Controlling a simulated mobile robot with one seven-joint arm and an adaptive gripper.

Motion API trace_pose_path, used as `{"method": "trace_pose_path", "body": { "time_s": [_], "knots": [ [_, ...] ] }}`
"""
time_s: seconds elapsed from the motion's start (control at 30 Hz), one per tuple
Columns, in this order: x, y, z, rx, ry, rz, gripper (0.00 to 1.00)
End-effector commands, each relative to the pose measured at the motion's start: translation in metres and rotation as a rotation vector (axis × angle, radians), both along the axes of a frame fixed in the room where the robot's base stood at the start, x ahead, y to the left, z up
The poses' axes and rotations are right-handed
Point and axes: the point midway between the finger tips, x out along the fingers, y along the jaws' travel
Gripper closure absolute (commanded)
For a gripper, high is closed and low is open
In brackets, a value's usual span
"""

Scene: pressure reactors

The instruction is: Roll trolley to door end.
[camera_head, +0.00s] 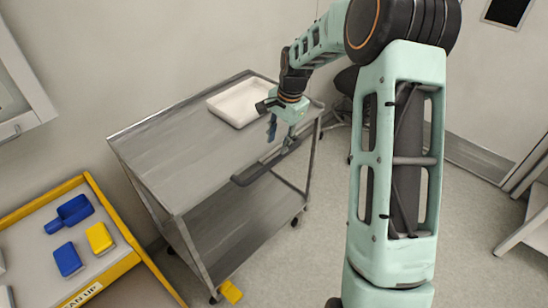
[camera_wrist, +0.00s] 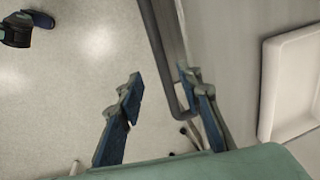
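The trolley (camera_head: 170,150) is a grey metal cart with two shelves and castors, standing along the wall in the head view. Its top also shows at the right of the wrist view (camera_wrist: 232,70). A dark handle bar (camera_head: 248,177) sticks out from its near right side. My gripper (camera_head: 279,133) is above that side, fingers pointing down. In the wrist view my gripper (camera_wrist: 160,80) is open, and the handle (camera_wrist: 162,55) appears between its fingers, nearer the right one. I cannot tell whether a finger touches it. The door is not clearly identifiable.
A white tray (camera_head: 240,102) rests on the trolley top. A yellow-edged clean-up station (camera_head: 35,207) with blue and yellow items stands at the lower left, close to the trolley. A yellow object (camera_head: 231,291) lies by a front castor. Open floor (camera_head: 300,250) lies right of the trolley.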

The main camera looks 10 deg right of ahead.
Motion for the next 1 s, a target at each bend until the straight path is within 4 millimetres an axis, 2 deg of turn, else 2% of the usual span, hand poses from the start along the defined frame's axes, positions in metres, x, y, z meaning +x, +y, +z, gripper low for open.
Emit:
{"method": "trace_pose_path", "body": {
  "time_s": [0.3, 0.5, 0.9, 1.0],
  "knots": [
    [0.008, 0.007, -0.060, 0.000, 0.002, 0.003, 0.67],
    [0.013, 0.009, -0.082, -0.001, -0.001, 0.003, 0.67],
    [0.015, 0.010, -0.089, -0.002, -0.003, 0.003, 0.67],
    [0.015, 0.010, -0.089, -0.002, -0.003, 0.003, 0.78]
  ]
}}
